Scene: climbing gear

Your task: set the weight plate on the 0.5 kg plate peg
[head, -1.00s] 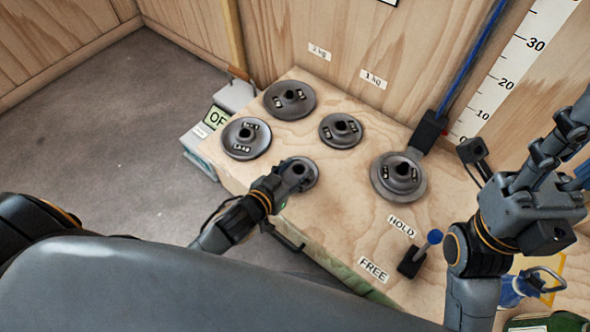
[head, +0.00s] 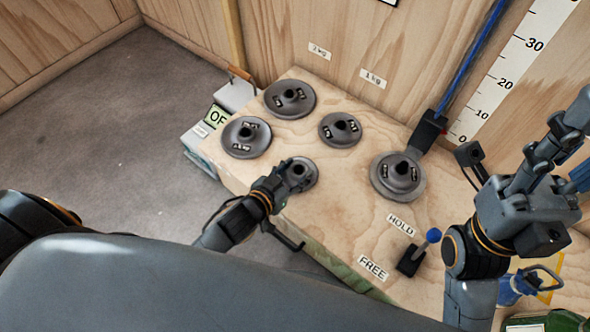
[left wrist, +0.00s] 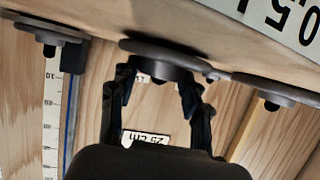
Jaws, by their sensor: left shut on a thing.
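My left gripper (head: 292,178) is shut on a small grey weight plate (head: 309,172) at the near-left part of the wooden bench top. The gripper covers much of this plate. In the left wrist view, which is upside down, the two dark fingers (left wrist: 158,92) are on either side of the hub under the plate's disc (left wrist: 160,52). I cannot see a peg at the held plate. My right gripper (head: 560,140) is at the right edge, away from the plates; its jaws are unclear.
Other grey plates stand on the bench (head: 450,215): back left (head: 275,100), front left (head: 234,147), middle (head: 331,136), and a stacked one (head: 380,187) by the blue rope (head: 470,55). A blue-knobbed lever (head: 410,262) stands between HOLD and FREE labels.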

